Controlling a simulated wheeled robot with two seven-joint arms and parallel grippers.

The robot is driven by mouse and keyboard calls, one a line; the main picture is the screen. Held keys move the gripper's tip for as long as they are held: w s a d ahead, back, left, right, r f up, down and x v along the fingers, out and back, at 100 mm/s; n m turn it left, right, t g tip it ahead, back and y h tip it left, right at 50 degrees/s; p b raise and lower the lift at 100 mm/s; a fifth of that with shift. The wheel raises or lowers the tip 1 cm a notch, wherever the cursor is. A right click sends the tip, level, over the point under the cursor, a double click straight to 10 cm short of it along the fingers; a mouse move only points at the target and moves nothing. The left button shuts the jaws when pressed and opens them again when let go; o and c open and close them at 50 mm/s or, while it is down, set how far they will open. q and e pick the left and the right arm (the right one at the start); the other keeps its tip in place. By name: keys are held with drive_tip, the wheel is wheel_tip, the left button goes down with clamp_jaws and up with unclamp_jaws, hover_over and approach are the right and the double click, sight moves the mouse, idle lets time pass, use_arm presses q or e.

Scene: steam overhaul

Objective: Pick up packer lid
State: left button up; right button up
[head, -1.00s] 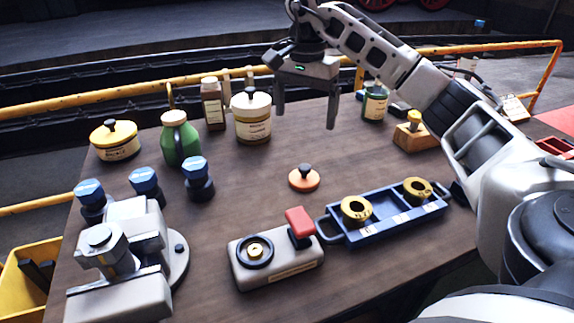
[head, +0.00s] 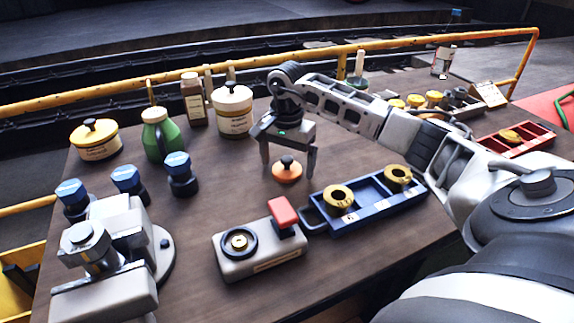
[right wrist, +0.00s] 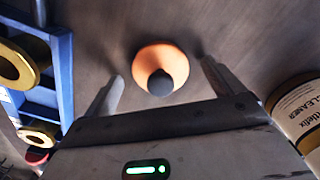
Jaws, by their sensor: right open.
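The packer lid appears to be the small orange disc with a dark knob (head: 287,172), lying on the wooden table; it also shows in the right wrist view (right wrist: 160,66). My right gripper (head: 288,175) is open and points down over it, with one finger to each side of the lid in the head view. In the right wrist view the lid lies ahead of and between the two open fingertips (right wrist: 158,80). I see no contact between fingers and lid. My left gripper is not in view.
A blue tray (head: 368,214) with brass rings stands right of the lid. A grey fixture with a red handle (head: 283,213) is in front. A white tub (head: 233,112) and green bottle (head: 163,138) stand behind left. Blue-capped parts (head: 181,175) stand left. Bare table lies between.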

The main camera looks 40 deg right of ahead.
drive_tip(key=shift+f, duration=0.25)
drive_tip(key=c, duration=1)
drive_tip(key=shift+c, duration=0.2)
drive_tip(key=shift+r, duration=0.2)
